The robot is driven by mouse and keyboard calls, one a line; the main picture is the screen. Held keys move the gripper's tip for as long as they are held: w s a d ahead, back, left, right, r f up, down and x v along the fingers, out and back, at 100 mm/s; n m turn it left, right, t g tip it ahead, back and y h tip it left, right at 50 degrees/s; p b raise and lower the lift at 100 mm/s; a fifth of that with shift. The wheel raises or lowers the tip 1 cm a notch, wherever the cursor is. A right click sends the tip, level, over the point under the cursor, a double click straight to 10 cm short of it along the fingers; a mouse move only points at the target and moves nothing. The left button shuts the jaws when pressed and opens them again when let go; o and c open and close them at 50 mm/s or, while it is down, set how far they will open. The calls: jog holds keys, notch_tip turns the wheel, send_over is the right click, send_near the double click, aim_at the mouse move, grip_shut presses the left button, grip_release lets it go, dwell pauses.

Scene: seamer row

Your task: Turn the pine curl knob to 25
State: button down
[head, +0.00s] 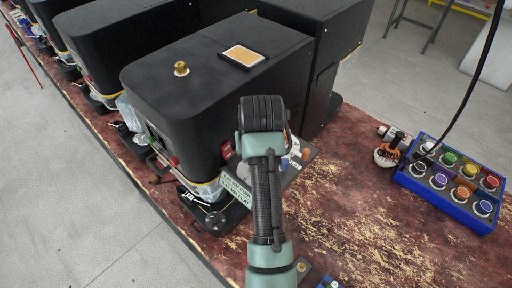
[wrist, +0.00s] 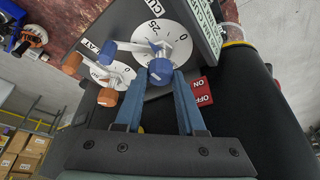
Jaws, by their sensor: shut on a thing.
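In the wrist view a grey panel carries a white dial (wrist: 178,32) marked 25 and 0. A lever knob with pale arms and blue ends (wrist: 160,68) stands on it. My gripper (wrist: 160,79) has its two blue fingers on either side of one blue end, shut on it. The other blue end points left. The lettering beside the dials is partly hidden, with "CU" readable. I cannot tell what number the knob points to. In the head view my arm hides the gripper and most of the panel.
An orange-ended lever knob (wrist: 72,62) on a second dial sits close by. A red ON/OFF switch (wrist: 200,92) is right of the fingers. A black machine (head: 190,100) stands behind the arm. A blue box of coloured knobs (head: 450,205) lies to the right on the worn red bench.

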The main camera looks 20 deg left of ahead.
jog(key=m+h+p, duration=0.1)
jog(key=m, duration=0.1)
jog(key=m+p, duration=0.1)
jog(key=m, duration=0.2)
jog(key=shift+a+r+t+h, duration=0.1)
jog(key=shift+a+t+h, duration=0.05)
jog(key=shift+t+h, duration=0.25)
dwell(0.3)
jog(key=c, duration=0.5)
grip_release()
jog(key=shift+p, duration=0.35)
